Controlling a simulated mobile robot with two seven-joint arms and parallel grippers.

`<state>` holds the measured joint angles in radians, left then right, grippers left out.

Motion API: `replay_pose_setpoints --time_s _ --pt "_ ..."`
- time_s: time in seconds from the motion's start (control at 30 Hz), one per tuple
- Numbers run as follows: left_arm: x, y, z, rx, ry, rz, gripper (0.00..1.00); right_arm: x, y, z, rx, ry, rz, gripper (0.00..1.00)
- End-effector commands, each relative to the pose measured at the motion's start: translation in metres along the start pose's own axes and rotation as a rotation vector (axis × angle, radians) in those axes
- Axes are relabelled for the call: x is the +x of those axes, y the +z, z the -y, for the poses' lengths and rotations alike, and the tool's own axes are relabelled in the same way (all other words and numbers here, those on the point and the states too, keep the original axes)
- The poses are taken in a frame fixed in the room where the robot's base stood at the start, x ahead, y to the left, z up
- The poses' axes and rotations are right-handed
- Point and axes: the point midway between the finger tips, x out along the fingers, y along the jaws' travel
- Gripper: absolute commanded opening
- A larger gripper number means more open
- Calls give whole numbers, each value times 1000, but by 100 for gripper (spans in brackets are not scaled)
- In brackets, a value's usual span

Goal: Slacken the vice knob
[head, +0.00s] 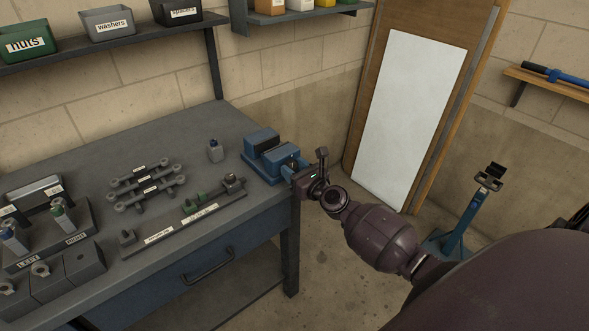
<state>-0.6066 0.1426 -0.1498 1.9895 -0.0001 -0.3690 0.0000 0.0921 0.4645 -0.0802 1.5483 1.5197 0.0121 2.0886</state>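The blue vice (265,141) sits at the right end of the grey workbench (215,126), close to its edge. My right gripper (293,170) is at the vice's right-hand front side, its arm coming in from the lower right. Its fingers are very close to the vice or touching it; I cannot tell which. The knob cannot be made out and seems hidden behind the gripper. Whether the fingers are open or shut on it does not show. My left gripper is out of view.
Linkage parts (148,184) and a labelled strip fixture (185,215) lie on the bench. Labelled bins, including nuts (27,42), sit on a shelf above. A blue stand (462,215) is on the floor at right.

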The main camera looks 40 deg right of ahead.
Motion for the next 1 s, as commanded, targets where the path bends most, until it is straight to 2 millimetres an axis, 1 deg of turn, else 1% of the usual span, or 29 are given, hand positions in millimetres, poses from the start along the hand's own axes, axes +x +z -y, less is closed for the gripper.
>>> replay_pose_setpoints --time_s 0.03,0.07,0.1,0.27,0.47,0.67,1.0 --pt "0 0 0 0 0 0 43 0 0 0 0 0 0 26" --pt "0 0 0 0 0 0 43 0 0 0 0 0 0 22" --pt "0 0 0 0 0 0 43 0 0 0 0 0 0 20" --pt "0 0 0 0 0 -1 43 0 0 0 -9 0 0 20" --pt "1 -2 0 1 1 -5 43 0 0 0 -71 0 0 20" --pt "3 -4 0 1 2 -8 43 0 0 -1 -209 0 0 20" --pt "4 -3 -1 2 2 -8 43 0 -1 -2 -526 0 0 20"
